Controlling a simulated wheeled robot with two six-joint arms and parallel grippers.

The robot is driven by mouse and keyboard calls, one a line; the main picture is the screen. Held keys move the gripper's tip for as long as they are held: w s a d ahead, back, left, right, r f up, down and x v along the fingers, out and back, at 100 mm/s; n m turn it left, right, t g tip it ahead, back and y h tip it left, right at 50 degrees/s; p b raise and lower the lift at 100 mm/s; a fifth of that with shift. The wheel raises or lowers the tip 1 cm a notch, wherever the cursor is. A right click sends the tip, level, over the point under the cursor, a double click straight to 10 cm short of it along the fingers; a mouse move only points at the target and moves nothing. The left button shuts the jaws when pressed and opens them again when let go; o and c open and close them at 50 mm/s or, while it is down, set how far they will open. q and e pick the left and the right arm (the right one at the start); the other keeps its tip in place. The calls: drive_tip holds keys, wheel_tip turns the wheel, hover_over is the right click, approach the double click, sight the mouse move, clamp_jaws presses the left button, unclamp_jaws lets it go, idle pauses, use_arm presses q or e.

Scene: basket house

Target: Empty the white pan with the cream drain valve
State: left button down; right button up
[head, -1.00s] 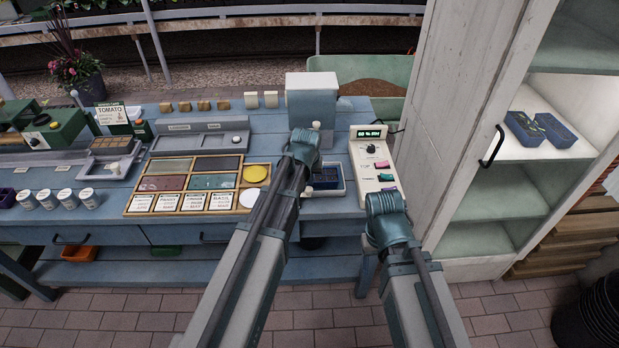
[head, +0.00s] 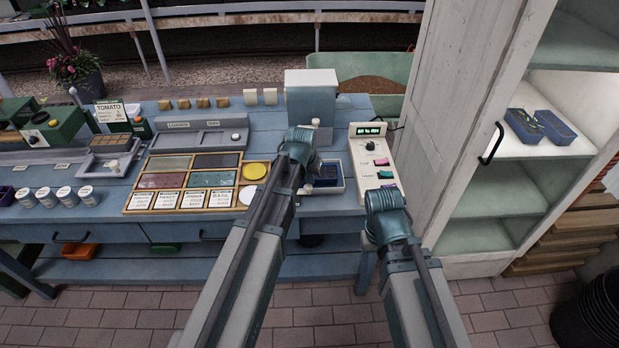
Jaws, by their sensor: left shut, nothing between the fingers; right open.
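A white-rimmed pan (head: 341,187) stands on the blue bench below the grey-blue box dispenser (head: 311,100). A dark blue seed tray (head: 329,174) sits in it. A small cream knob (head: 308,187) shows at its left front; it looks like the drain valve, partly covered by my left arm. My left gripper (head: 305,165) is shut and empty at the pan's left side, its fingertips mostly hidden by its own wrist. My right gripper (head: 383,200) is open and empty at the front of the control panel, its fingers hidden. Whether liquid is in the pan cannot be told.
The cream control panel (head: 371,150) with a lit display and coloured buttons stands right of the pan. A wooden seed rack (head: 165,181) with a yellow dish (head: 254,171) lies left. A white cabinet (head: 490,110) holding blue trays (head: 541,126) stands at the right.

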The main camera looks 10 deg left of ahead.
sight(301, 192)
use_arm(q)
drive_tip(key=shift+s, duration=0.15)
drive_tip(key=m, duration=0.1)
drive_tip(key=s+m+h, duration=0.1)
drive_tip(key=shift+d+m, duration=0.2)
drive_tip(key=shift+m, duration=0.2)
drive_tip(key=s+m, duration=0.1)
drive_tip(key=m, duration=0.1)
drive_tip(key=m+h, duration=0.1)
drive_tip(key=shift+s+m+g, duration=0.4)
drive_tip(key=m, duration=0.1)
drive_tip(key=s+m, duration=0.1)
drive_tip(key=m, duration=0.1)
drive_tip(key=s+m+g+h, duration=0.1)
drive_tip(key=shift+a, duration=0.3)
drive_tip(key=m, duration=0.1)
drive_tip(key=s+a+m, duration=0.1)
drive_tip(key=shift+m+g+h, duration=0.3)
drive_tip(key=shift+m+g, duration=0.1)
drive_tip(key=shift+w, duration=0.1)
